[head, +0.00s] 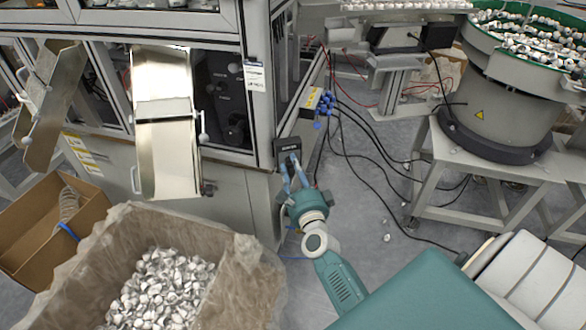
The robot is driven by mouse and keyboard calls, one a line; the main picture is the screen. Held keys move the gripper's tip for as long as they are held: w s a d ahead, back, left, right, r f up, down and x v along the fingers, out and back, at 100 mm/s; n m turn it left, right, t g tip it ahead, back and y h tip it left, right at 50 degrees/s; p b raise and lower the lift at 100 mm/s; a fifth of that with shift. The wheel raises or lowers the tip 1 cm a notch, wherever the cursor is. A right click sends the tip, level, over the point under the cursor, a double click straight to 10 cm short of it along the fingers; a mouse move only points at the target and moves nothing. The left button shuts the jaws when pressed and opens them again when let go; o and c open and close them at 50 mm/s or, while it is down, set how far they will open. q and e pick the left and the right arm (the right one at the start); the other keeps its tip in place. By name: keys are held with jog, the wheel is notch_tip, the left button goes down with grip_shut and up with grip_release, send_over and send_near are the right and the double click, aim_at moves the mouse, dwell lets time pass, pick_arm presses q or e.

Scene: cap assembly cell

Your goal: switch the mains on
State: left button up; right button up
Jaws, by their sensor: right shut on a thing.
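The mains switch is a dark box (287,144) on the corner of the machine cabinet, facing me. My right gripper (291,163) is at the lower front of this box, with its blue-grey fingers shut on the switch handle. The fingers hide most of the handle, so I cannot tell its exact angle. My left gripper is not in view.
A lined box of white caps (262,258) stands at the lower left, close to my right arm. A metal chute (165,150) sticks out of the cabinet. Blue plugs and black cables (345,110) are just right of the switch. A bowl feeder (510,95) stands at the right.

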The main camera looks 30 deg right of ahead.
jog(key=shift+r, duration=0.1)
jog(key=o, duration=1.1)
jog(key=shift+a, duration=0.1)
jog(key=shift+o, duration=0.2)
jog(key=shift+s, duration=0.1)
jog(key=v, duration=1.1)
jog(key=shift+s+a, duration=0.15)
jog(key=shift+s, duration=0.25)
jog(key=shift+r, duration=0.1)
